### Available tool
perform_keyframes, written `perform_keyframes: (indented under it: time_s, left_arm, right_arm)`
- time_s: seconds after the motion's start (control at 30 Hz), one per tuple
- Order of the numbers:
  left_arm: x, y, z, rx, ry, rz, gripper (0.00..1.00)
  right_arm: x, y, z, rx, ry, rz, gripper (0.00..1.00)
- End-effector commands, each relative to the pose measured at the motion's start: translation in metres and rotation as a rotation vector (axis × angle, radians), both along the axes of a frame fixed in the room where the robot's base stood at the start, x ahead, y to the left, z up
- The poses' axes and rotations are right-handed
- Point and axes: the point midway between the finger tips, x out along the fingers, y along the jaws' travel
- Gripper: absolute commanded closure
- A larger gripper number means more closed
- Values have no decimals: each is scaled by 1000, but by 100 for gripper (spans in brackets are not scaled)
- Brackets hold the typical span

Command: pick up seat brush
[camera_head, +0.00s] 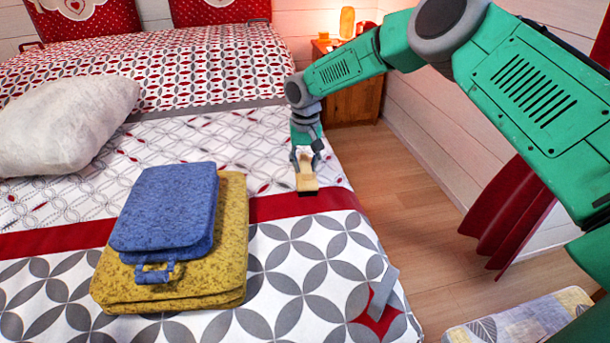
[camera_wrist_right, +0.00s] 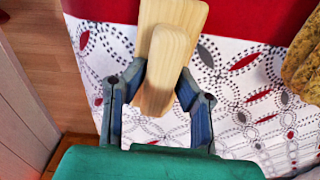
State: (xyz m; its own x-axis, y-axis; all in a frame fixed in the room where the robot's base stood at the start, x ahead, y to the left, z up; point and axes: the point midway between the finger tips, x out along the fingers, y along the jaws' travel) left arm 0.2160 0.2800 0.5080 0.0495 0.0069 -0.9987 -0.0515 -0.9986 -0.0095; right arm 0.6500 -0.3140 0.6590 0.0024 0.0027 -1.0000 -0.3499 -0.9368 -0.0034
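The seat brush (camera_head: 307,183) is a small pale wooden block with a dark underside. In the head view it is on or just above the white patterned bed cover, near the right edge of the bed. My right gripper (camera_head: 305,156) reaches down over it, with one finger on each side. In the wrist view the gripper (camera_wrist_right: 160,77) has its blue-grey fingertips at both sides of the pale wooden brush (camera_wrist_right: 167,60). The fingertips are at or very close to its sides. I cannot tell if they press on it. My left gripper is not in view.
A white cushion (camera_head: 65,125) lies farther left. A wooden nightstand (camera_head: 355,102) stands behind my right arm. Wooden floor (camera_head: 405,200) is free right of the bed.

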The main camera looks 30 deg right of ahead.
Motion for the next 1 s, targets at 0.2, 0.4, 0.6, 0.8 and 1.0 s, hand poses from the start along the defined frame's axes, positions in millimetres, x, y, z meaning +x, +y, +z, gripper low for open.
perform_keyframes:
  time_s: [0.2, 0.4, 0.6, 0.8, 1.0]
  left_arm:
    - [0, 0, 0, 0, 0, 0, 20]
    - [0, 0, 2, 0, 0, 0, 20]
    - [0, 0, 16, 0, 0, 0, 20]
    - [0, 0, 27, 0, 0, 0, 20]
    - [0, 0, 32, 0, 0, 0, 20]
  right_arm:
    - [-1, 0, -2, -1, 4, 1, 100]
    - [-1, 0, 4, -1, 4, 1, 100]
    - [0, 0, 42, -1, -1, 2, 100]
    - [-1, -1, 80, -2, 2, 1, 100]
    - [-1, 0, 98, -1, 3, 1, 100]
